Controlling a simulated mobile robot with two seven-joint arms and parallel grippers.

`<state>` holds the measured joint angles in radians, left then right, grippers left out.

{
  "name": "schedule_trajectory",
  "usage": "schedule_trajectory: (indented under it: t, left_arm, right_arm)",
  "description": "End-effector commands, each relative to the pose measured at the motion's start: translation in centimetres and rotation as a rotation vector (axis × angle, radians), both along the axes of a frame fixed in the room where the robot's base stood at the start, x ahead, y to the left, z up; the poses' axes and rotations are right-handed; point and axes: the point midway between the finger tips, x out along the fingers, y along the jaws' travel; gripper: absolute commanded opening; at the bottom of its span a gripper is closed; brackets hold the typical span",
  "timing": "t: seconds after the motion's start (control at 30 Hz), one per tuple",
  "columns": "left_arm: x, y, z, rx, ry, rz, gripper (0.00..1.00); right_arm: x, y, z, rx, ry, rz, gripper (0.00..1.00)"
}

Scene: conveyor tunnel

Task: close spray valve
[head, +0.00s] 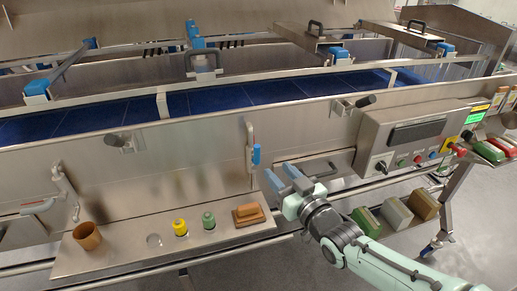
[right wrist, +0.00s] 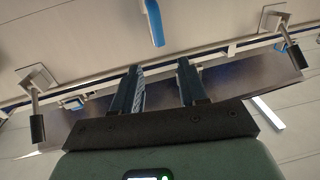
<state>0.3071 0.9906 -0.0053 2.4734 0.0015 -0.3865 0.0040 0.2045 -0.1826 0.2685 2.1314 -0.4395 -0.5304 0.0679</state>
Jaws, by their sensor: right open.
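A lever with a blue grip (head: 256,155) is mounted on the steel front panel, and I take it to be the spray valve. Its grip hangs straight down below a metal bracket. In the right wrist view the blue grip (right wrist: 154,22) shows beyond the fingers, roughly in line with the gap between them. My right gripper (head: 279,183) is open and empty, below and to the right of the lever, apart from it. In the right wrist view its two dark blue fingers (right wrist: 158,65) stand spread with nothing between them. My left gripper is not in view.
Black-handled latches (head: 355,102) jut from the panel on both sides. A control box (head: 415,135) with buttons stands at right. A shelf below holds a brown cup (head: 87,236), yellow (head: 180,227) and green (head: 208,220) items and a brush (head: 249,214). A pipe (head: 66,190) is at left.

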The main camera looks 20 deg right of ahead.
Motion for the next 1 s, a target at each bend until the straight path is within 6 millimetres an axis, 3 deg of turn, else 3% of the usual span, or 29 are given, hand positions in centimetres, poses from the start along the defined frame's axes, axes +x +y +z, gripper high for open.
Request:
schedule_trajectory:
  t: [0.5, 0.7, 1.0]
  left_arm:
    - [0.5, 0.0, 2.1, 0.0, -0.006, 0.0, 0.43]
    - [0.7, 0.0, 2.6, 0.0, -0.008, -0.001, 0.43]
    - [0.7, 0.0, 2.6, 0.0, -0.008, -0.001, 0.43]
  right_arm:
    - [9.8, 2.3, 0.0, 0.005, 0.004, 0.0, 0.43]
    - [11.5, 2.7, 0.0, 0.003, 0.003, 0.0, 0.43]
    - [11.7, 2.7, -0.1, 0.002, 0.004, -0.001, 0.43]
